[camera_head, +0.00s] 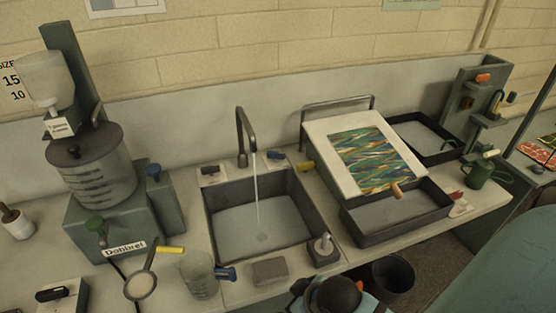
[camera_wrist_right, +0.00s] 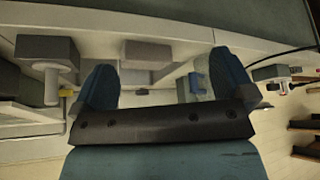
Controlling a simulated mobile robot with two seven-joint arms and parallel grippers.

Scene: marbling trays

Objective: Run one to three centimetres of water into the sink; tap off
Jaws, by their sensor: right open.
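The dark-rimmed sink (camera_head: 208,222) is sunk in the counter at the middle of the head view. The tall curved tap (camera_head: 240,125) stands behind it, and a thin stream of water (camera_head: 257,190) runs from its spout into the basin. Rings show where the stream lands; grey water (camera_head: 235,222) seems to cover the bottom, but its depth is hard to tell. Dark blue levers sit behind the sink, on the left (camera_head: 211,170) and right (camera_head: 276,156). My right gripper (camera_wrist_right: 165,88) is open and empty, below the counter's front edge. My left gripper is not in view.
A grey block with a knob (camera_head: 322,247) stands at the sink's front right corner. A grey block (camera_head: 270,271) and a clear jug (camera_head: 199,274) line the front edge. A dark tray (camera_head: 395,228) with a patterned board (camera_head: 340,125) is to the right; a dispenser (camera_head: 95,175) is left.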

